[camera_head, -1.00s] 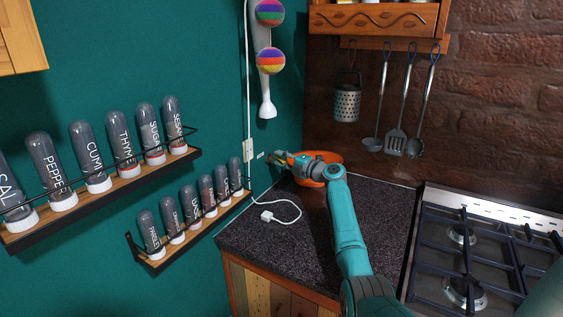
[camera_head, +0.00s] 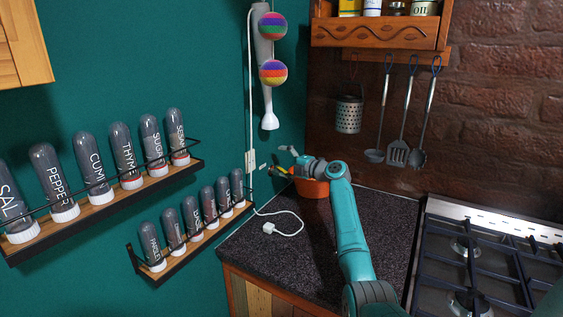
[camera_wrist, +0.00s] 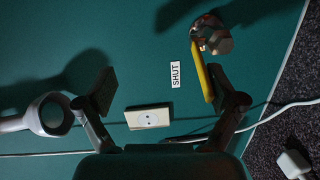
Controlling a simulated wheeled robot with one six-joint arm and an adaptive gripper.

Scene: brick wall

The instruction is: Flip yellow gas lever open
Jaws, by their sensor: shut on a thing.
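The yellow lever (camera_wrist: 203,75) runs down from a copper-coloured metal valve (camera_wrist: 212,35) at the top of the wrist view. A small "SHUT" label (camera_wrist: 175,75) is on the teal wall to its left. In the wrist view my gripper (camera_wrist: 160,82) reaches to the wall, and the lever lies along the inner side of its right finger. The left finger looks well apart from the lever in this view. In the head view my gripper (camera_head: 285,160) is at the wall corner, with a bit of the yellow lever (camera_head: 280,171) beside it. The valve is hard to make out there.
An orange pot (camera_head: 312,189) stands on the dark counter (camera_head: 320,235) under my wrist. A wall socket (camera_wrist: 148,116) and white cable (camera_wrist: 285,108) are close by. Spice shelves (camera_head: 110,200) are left, a hand blender (camera_head: 266,75) above, and a stove (camera_head: 480,260) right.

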